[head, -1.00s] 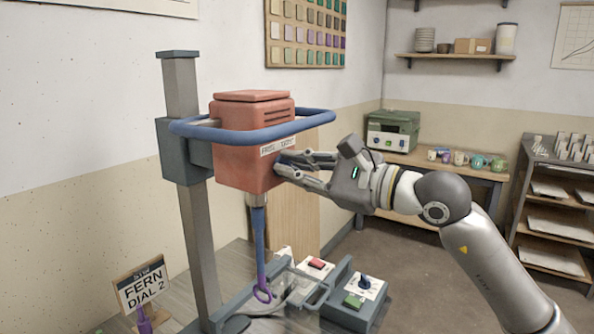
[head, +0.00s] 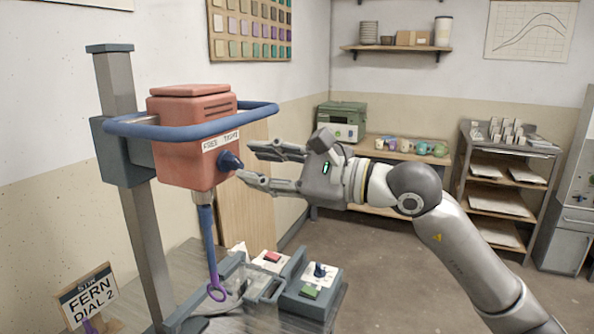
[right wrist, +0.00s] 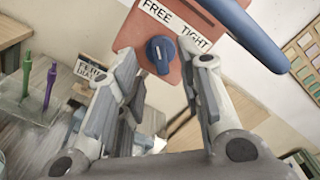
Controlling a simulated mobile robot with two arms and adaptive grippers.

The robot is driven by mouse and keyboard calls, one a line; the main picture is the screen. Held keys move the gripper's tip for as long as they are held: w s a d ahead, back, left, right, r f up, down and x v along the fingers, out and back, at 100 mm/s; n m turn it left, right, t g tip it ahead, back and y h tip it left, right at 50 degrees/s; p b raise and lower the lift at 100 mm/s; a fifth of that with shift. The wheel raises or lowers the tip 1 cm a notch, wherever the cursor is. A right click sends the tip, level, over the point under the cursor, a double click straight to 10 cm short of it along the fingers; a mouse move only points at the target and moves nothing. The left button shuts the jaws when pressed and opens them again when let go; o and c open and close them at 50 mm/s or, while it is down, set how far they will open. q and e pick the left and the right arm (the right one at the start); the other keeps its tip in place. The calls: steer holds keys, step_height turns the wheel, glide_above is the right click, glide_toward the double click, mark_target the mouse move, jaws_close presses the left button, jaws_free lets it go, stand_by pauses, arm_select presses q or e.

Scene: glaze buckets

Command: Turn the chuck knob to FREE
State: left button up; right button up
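The chuck knob (head: 231,161) is a dark blue dial on the face of the red mixer head (head: 185,172). A white label (head: 221,141) above it reads FREE at left and TIGHT at right. My right gripper (head: 243,163) is open, its fingers pointing at the knob from the right. In the right wrist view the knob (right wrist: 160,52) shows beyond and between the spread fingers, apparently not gripped. Its white mark appears near the upper middle, and I cannot tell the exact setting. My left gripper is not in view.
A blue guard rail (head: 191,132) rings the mixer head close above the knob. A grey column (head: 140,230) stands behind. Below are a control box (head: 308,292) with a dial and green button, and a FERN DIAL 2 sign (head: 86,292). Open floor lies to the right.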

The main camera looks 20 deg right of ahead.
steer(key=v, duration=0.8)
